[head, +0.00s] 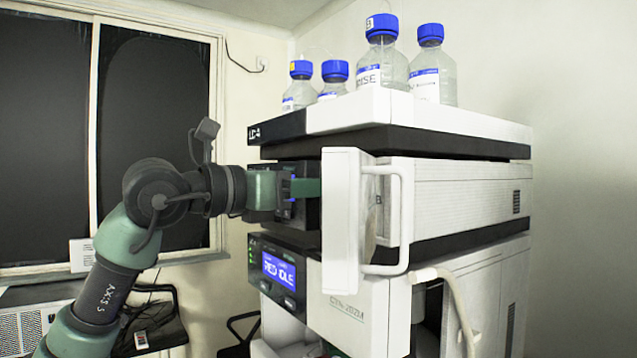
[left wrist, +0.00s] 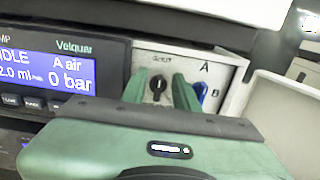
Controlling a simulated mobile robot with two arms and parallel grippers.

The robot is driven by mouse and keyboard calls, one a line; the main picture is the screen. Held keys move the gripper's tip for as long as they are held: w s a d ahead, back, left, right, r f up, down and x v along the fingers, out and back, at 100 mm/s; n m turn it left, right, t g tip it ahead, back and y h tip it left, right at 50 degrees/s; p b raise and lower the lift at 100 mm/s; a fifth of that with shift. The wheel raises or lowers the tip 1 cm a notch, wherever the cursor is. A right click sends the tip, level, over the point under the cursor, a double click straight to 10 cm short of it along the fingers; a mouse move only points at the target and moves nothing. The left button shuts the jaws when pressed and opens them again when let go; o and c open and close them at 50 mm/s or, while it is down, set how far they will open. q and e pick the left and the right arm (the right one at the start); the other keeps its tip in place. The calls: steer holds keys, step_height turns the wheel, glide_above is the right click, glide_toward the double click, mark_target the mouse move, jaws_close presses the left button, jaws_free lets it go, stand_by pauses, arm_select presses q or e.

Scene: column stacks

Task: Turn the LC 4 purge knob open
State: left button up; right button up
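The stack with the LC-4 label (head: 255,133) stands right of centre in the head view. In the left wrist view a black knob (left wrist: 158,89) sits on a white panel below small lettering that is hard to read. A blue knob (left wrist: 200,90) is to its right, partly behind a finger, near the letters A and B. Which knob is the purge knob I cannot read. My left gripper (left wrist: 159,80) is open, one green finger on each side of the black knob. Contact is unclear. In the head view my left gripper (head: 305,187) reaches the stack's front. My right gripper is out of view.
A white door (head: 341,220) with a handle (head: 398,222) stands open right of my left gripper. A display (head: 279,269) lies below; the wrist view display (left wrist: 58,70) reads 0 bar. Several blue-capped bottles (head: 381,62) stand on top. A hose (head: 450,285) hangs lower right.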

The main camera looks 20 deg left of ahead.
arm_select(q)
jaws_close()
steer(key=shift+w+a+f+n+b, duration=0.2)
steer(key=shift+n+b, duration=1)
steer(key=shift+n, duration=1.85)
steer(key=shift+w+a+f+n+b, duration=0.2)
steer(key=shift+n+b, duration=0.95)
steer(key=shift+n, duration=1.85)
steer(key=shift+w+a+f+n+b, duration=0.1)
steer(key=shift+a+f+n+b, duration=0.2)
steer(key=shift+n+b, duration=1.85)
steer(key=shift+d+n+p, duration=0.1)
steer(key=shift+n+p, duration=0.8)
steer(key=shift+n, duration=0.1)
